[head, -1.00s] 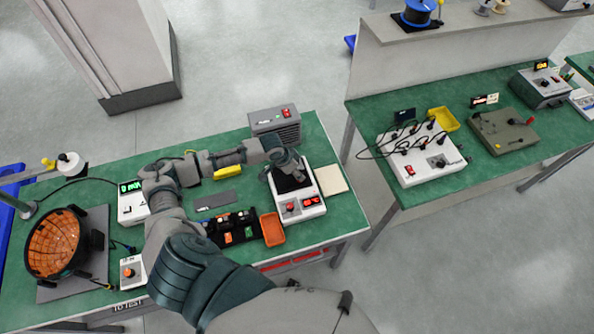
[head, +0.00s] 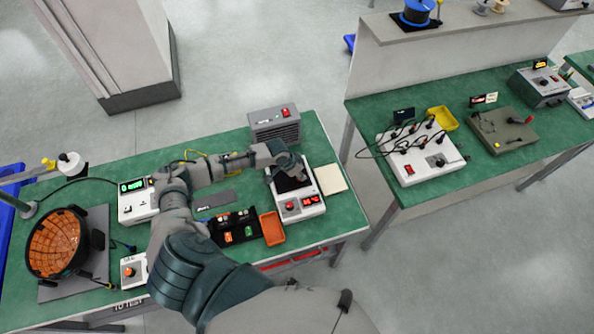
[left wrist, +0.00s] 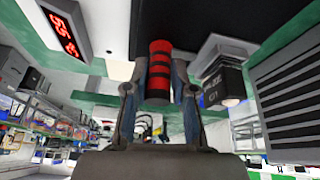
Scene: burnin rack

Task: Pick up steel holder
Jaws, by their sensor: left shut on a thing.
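My left gripper (head: 288,168) is over the black top plate (head: 296,185) of a white instrument with a red display, on the left green bench. In the left wrist view its two fingers (left wrist: 160,88) are shut on an upright red cylinder with black bands (left wrist: 159,62). The cylinder is hidden by the gripper in the head view. I cannot tell whether this cylinder is part of the steel holder, and I make out no other clear steel holder. My right gripper is not in view.
A grey vented box (head: 274,125) stands close behind the gripper, and a cream pad (head: 332,178) lies at its right. An orange tray (head: 272,228) and a black rack (head: 236,229) are in front. A round orange-lined bowl (head: 56,243) is at far left.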

